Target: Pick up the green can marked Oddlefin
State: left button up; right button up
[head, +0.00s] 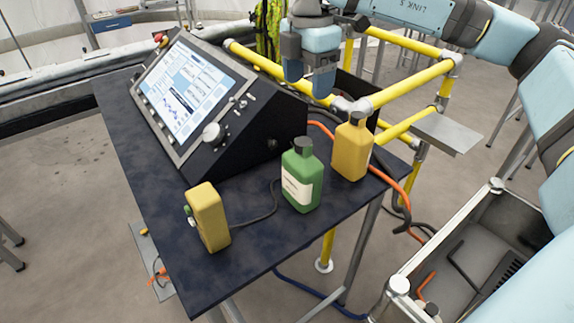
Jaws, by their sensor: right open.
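A green can (302,176) with a dark cap and a white label stands upright on the dark table (262,252), near its right side. The label's writing is too small to read. My right gripper (309,82) hangs above and beyond the can in the picture, with its fingers pointing down. It is open, empty and apart from the can. My left gripper is not in view.
A yellow can (352,150) stands close to the green can on the right. A yellow box with buttons (208,218) stands at the front left, its cable running toward the green can. A sloped console (190,85) fills the table's back. Yellow rails (408,85) and an open metal box (470,250) lie right.

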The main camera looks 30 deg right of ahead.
aim_at(303, 141)
jog(key=f, duration=0.1)
jog(key=s+f, duration=0.1)
jog(key=f, duration=0.2)
jog(key=shift+s, duration=0.25)
jog(key=f, duration=0.3)
jog(key=shift+w+f, duration=0.2)
jog(key=shift+f, duration=0.1)
jog(key=shift+a+f, duration=0.15)
jog(key=shift+f, duration=0.3)
jog(key=f, duration=0.1)
jog(key=f+p, duration=0.1)
jog(key=f, duration=0.1)
jog(key=shift+w+a+f, duration=0.1)
jog(key=shift+a+f, duration=0.2)
jog(key=shift+a, duration=0.05)
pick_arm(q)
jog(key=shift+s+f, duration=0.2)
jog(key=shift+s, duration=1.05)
pick_arm(e)
jog(key=shift+f, duration=0.55)
jog(key=shift+r, duration=0.1)
grip_shut()
